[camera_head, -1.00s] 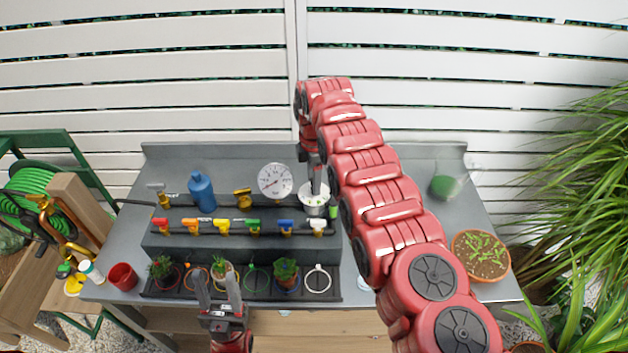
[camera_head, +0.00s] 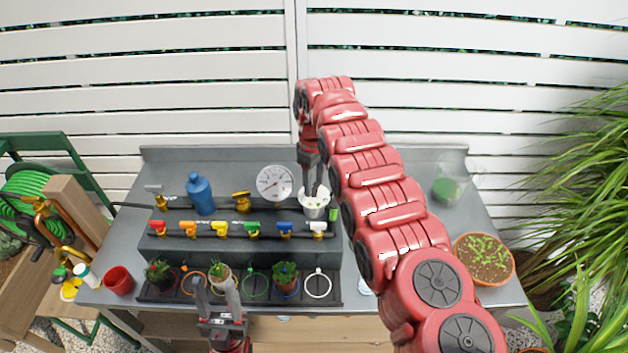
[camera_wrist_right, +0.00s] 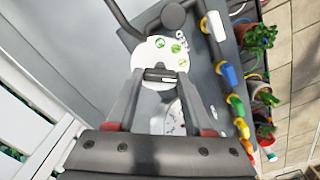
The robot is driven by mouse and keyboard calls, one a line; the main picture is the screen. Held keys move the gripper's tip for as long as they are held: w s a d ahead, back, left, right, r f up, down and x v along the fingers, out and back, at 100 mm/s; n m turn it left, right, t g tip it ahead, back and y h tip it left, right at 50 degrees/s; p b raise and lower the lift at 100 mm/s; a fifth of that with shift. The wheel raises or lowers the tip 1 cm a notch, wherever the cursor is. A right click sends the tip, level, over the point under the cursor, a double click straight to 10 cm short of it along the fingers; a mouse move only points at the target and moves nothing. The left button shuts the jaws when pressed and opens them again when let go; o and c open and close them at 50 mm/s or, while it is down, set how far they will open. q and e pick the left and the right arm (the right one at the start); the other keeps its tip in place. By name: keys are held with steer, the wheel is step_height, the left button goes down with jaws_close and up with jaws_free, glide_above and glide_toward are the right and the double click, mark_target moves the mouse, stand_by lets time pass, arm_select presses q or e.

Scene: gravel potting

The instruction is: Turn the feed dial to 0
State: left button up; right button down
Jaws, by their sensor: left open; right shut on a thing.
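The feed dial (camera_head: 315,207) is a white round piece with green marks, at the right end of the pipework on the bench. In the right wrist view its white face (camera_wrist_right: 157,52) with green marks lies between and beyond my fingertips. My right gripper (camera_head: 314,188) points down at the dial from above and is shut on it; in the wrist view its fingers (camera_wrist_right: 160,78) stand on either side of a bar on the face. The dial's number and pointer are too small to read. My left gripper (camera_head: 215,284) is open and empty near the front edge, by the pots.
A white pressure gauge (camera_head: 274,183) stands left of the dial. A row of coloured valves (camera_head: 252,229) runs along the pipe in front. Potted plants (camera_head: 285,277) stand in a black tray. A blue bottle (camera_head: 201,194) is at the left, and a seedling bowl (camera_head: 484,259) at the right.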

steer(key=m, duration=0.4)
steer(key=shift+w+m, duration=0.1)
steer(key=shift+m, duration=0.3)
stand_by(0.4)
steer(key=shift+c, duration=1.4)
jaws_free()
steer(key=shift+r, duration=0.1)
